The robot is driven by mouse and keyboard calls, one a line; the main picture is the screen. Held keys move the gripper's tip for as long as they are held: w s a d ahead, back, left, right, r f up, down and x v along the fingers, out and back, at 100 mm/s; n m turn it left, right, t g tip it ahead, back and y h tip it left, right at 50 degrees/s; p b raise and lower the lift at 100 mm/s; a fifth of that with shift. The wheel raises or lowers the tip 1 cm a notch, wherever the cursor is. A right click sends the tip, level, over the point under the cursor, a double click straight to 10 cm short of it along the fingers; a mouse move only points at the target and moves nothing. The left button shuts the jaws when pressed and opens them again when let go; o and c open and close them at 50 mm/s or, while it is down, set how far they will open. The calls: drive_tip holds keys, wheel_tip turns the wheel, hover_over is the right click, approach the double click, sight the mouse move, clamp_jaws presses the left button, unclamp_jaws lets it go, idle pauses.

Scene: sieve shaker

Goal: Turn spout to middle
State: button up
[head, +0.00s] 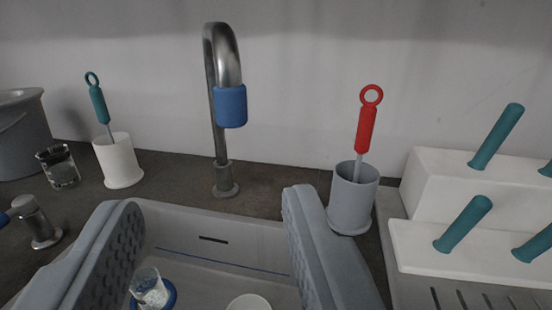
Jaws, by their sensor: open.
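The tap spout (226,66) is a tall curved metal pipe that rises from a round base behind the sink (215,238). It arches towards me, and its end, with a blue collar (230,106), hangs a little right of its upright. My gripper (212,200) is open and empty. Its two grey, padded fingers stand wide apart, low in the picture, left and right of the spout's base. The spout's blue end is above the gap between the fingers, and I see no contact. The fingers hide parts of the sink's sides.
A glass (148,289) and a white round item (249,303) are in the sink. Left are a metal tap lever (38,222), a glass (60,168) and a white cup (119,161) with a teal brush. Right are a grey cup (353,200) with a red-handled brush and a white rack (440,180).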

sight(230, 110)
drive_tip(key=w, duration=1.7)
drive_tip(key=shift+a+f, duration=0.3)
drive_tip(key=shift+a, duration=0.1)
drive_tip(key=shift+c, duration=0.3)
clamp_jaws()
